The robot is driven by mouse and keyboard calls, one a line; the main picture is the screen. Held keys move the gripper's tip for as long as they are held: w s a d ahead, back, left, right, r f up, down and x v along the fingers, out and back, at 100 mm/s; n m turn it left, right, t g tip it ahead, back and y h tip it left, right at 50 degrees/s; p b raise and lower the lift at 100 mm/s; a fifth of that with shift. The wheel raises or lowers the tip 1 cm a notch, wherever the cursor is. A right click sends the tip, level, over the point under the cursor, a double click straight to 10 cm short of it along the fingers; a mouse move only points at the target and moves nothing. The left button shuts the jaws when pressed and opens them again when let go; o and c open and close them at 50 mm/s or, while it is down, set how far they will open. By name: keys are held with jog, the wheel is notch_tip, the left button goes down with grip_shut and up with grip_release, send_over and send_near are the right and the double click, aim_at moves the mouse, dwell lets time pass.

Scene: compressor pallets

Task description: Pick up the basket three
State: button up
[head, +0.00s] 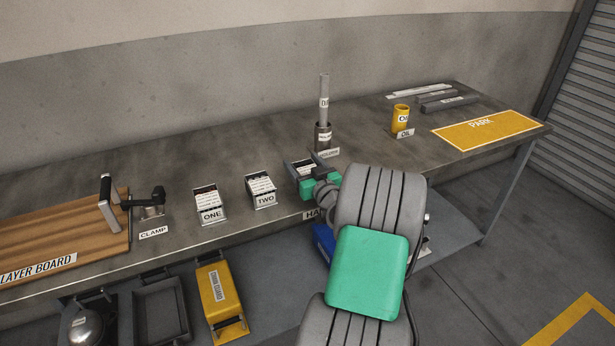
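A small basket (306,168) with pale papers or slips stands third in the row on the bench, right of baskets one (210,206) and two (261,190). Its own label is hidden, so I cannot read "three" on it. My gripper (309,165) is at this third basket, with dark parts showing at its left and upper right. My arm covers its front and right side. The fingertips are not clear, so I cannot tell whether they are open or shut on it.
A clamp (150,205) and a layer board (65,235) lie left. A tall cylinder holder (323,137) stands behind the third basket. An oil can (401,118) and yellow park mat (488,130) are right. A yellow chain guard (220,297) is on the lower shelf.

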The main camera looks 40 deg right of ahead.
jog(key=shift+r, duration=0.1)
grip_shut()
dwell(0.5)
